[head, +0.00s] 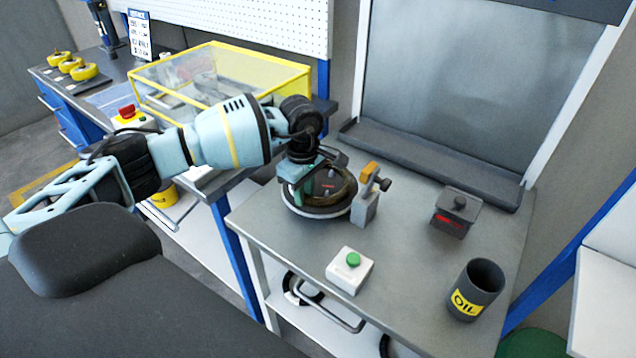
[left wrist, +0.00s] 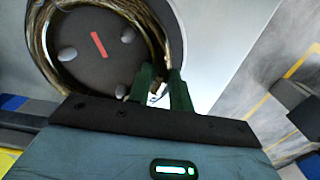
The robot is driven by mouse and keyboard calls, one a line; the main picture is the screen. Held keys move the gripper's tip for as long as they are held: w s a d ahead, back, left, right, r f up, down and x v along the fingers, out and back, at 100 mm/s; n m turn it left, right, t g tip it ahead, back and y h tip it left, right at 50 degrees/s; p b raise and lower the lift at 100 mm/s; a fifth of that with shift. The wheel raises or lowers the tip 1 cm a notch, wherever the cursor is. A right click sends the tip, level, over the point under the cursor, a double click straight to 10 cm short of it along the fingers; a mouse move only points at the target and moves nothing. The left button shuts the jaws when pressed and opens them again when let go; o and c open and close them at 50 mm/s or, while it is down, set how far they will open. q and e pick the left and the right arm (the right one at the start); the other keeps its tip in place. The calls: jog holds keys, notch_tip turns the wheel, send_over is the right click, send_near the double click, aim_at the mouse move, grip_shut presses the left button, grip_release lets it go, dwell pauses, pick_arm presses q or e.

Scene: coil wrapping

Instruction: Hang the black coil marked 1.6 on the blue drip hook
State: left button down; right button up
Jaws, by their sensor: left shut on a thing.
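A round dark winder plate (head: 322,205) stands on the grey cart top in the head view. It has grey pegs, a red mark and a pale rim. A brownish, dark wire coil (left wrist: 41,40) lies around the pegs in the left wrist view. My left gripper (head: 303,190), with green fingers, is at the plate's left edge. In the left wrist view its fingers (left wrist: 160,82) are shut on the wire at the coil's edge. No 1.6 marking is readable. I see no blue drip hook. My right gripper is not in view.
An orange-topped clamp block (head: 366,200) stands right beside the plate. A green-button box (head: 350,270), a grey box with a red display (head: 456,213) and an OIL cup (head: 475,290) are on the cart. A yellow-framed clear case (head: 225,75) stands behind my left arm.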

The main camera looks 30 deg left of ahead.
pick_arm(q)
jog(key=shift+w+r, duration=0.1)
jog(key=shift+r, duration=0.15)
jog(key=shift+r, duration=0.35)
notch_tip(320, 180, up, 2)
jog(key=shift+r, duration=0.25)
jog(key=s+d, duration=0.1)
jog(key=s, duration=0.7)
jog(key=s+d+r, duration=0.1)
jog(key=s+d, duration=0.1)
jog(key=s, duration=0.5)
jog(key=shift+s+d+r+b, duration=0.25)
jog(key=shift+s+b, duration=0.05)
jog(key=shift+s, duration=0.05)
jog(key=shift+d, duration=0.1)
jog(key=d+m, duration=0.7)
jog(key=m, duration=1)
jog(key=shift+w+d+f, duration=0.4)
jog(key=shift+w, duration=0.05)
